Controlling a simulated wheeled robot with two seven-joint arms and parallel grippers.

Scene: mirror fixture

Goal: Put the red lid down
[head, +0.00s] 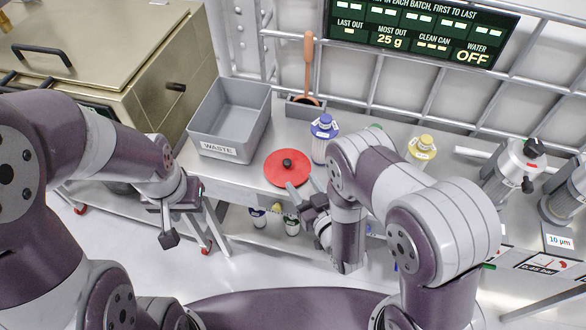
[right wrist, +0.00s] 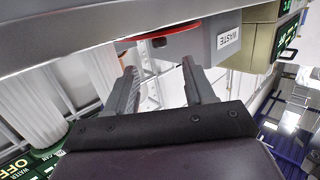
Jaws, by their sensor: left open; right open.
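The red lid (head: 287,168), a round disc with a black knob, lies knob up on the grey counter (head: 240,177), near its front edge and right of the waste bin. In the right wrist view, which is upside down, its red rim (right wrist: 170,33) shows against the counter. My right gripper (head: 305,187) is open and empty at the near right side of the lid. Its fingers also show spread in the right wrist view (right wrist: 158,70), with a gap to the knob. My left gripper (head: 172,215) is open and empty, low in front of the counter's left part.
The grey waste bin (head: 230,118) stands behind the lid at left. A blue-capped bottle (head: 323,137) stands close on its right, a yellow-capped bottle (head: 420,150) further right. An orange-handled tool (head: 308,65) stands in a holder behind. My right arm hides part of the counter.

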